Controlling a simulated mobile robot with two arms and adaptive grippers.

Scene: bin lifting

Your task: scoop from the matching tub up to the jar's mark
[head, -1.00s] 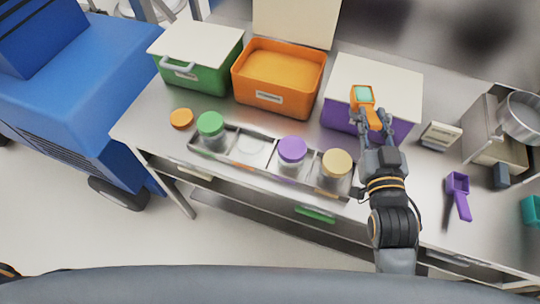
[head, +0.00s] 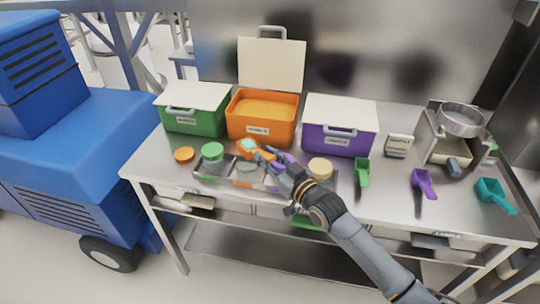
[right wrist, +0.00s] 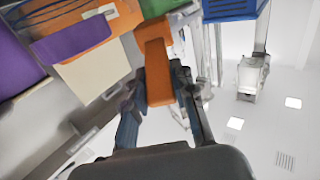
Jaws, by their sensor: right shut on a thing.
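My right gripper (head: 268,154) is shut on the orange scoop (head: 247,148), whose bowl shows a pale teal patch. The scoop's orange handle (right wrist: 158,72) lies between the fingers in the right wrist view. The scoop is over or close above the lidless jar (head: 245,166) in the rack; exact height and tilt cannot be told. That jar's mark and fill level cannot be made out. The orange tub (head: 261,130) stands open behind, with orange contents. The orange lid (head: 184,155) lies on the table left of the rack. My left gripper is not in view.
The rack also holds jars with a green lid (head: 212,150), purple lid (head: 281,160) and tan lid (head: 320,167). Closed green (head: 193,122) and purple (head: 338,140) tubs flank the orange one. Green (head: 362,171), purple (head: 424,183) and teal (head: 494,193) scoops lie right.

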